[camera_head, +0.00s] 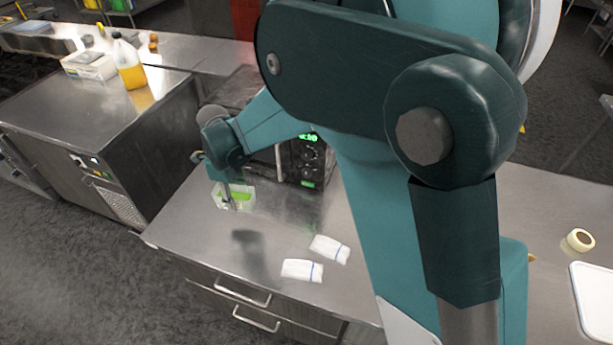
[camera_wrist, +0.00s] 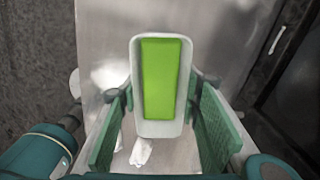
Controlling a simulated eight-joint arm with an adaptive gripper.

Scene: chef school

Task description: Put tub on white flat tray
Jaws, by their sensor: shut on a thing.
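The tub (camera_head: 221,200) is a small whitish container with a bright green surface, in the head view near the left edge of the steel counter. It also shows in the wrist view (camera_wrist: 138,100), long and upright in the picture, between the two green finger pads. My gripper (camera_wrist: 162,95) is shut on the tub's sides; it also shows in the head view (camera_head: 230,192). A dark shadow lies on the counter apart from the tub, which looks raised, but its height is hard to tell. The white flat tray (camera_head: 597,302) is at the far right, cut off by the picture edge.
Two white folded cloths (camera_head: 302,269) lie on the steel counter (camera_head: 190,235). A black appliance with a green display (camera_head: 308,160) stands behind. A tape roll (camera_head: 580,240) is by the tray. My arm hides the middle counter. A yellow bottle (camera_head: 131,68) stands on another counter.

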